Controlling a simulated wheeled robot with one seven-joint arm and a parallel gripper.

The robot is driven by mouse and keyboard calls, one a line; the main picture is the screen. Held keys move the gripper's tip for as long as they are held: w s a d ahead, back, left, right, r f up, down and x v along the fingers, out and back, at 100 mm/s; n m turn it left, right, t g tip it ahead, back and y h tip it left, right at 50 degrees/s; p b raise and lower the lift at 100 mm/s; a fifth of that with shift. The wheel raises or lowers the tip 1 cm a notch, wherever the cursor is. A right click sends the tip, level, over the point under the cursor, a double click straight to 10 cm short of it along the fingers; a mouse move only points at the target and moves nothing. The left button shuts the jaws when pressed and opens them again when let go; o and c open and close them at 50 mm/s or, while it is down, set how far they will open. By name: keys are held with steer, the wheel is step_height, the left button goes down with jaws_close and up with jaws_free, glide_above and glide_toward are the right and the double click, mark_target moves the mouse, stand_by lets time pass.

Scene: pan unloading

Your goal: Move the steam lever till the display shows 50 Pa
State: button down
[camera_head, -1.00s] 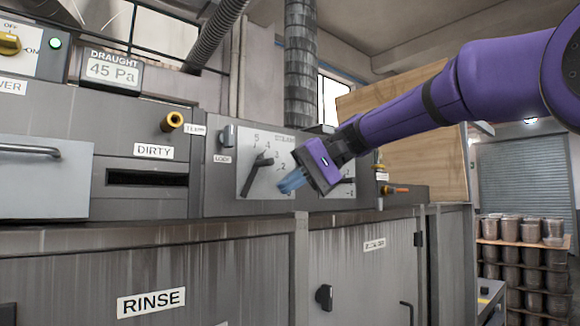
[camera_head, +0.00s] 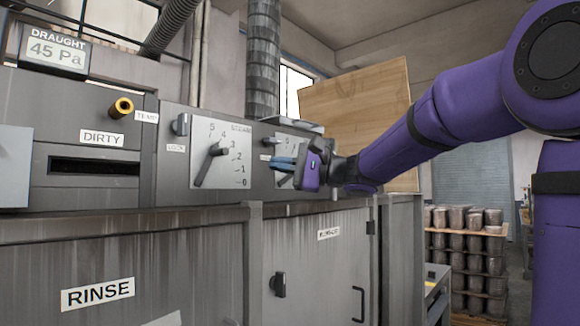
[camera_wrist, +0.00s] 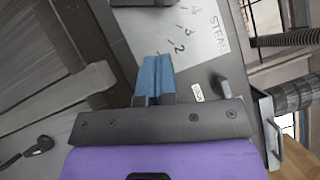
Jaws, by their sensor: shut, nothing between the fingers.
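The draught display (camera_head: 55,55) reads 45 Pa at the upper left. The steam lever (camera_head: 209,166) is a dark bar on the pale STEAM scale plate (camera_head: 238,178). It slants, with its upper right end near the 3. My gripper (camera_head: 281,164) is shut and empty, right of the steam plate and apart from the lever. It is in front of a second scale plate (camera_head: 288,142) and hides most of it. In the wrist view my blue fingers (camera_wrist: 156,75) are together beside the STEAM plate (camera_wrist: 185,22). The steam lever cannot be made out surely there.
A knob (camera_head: 181,125) with a LOCK label is left of the steam plate. A brass-coloured knob (camera_head: 122,107) stands out above the DIRTY slot. A cabinet door (camera_head: 315,265) with a black handle is below. Stacked pots (camera_head: 465,250) stand far right.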

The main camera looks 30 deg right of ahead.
steer(key=w+a+r, duration=0.1)
steer(key=w+a, duration=0.1)
steer(key=a, duration=0.5)
steer(key=shift+w+a+r, duration=0.3)
steer(key=shift+a+r, duration=0.1)
steer(key=shift+s+a+r+n+g, duration=0.15)
steer(key=shift+a+r+n+g, duration=0.25)
steer(key=shift+a+n, duration=0.3)
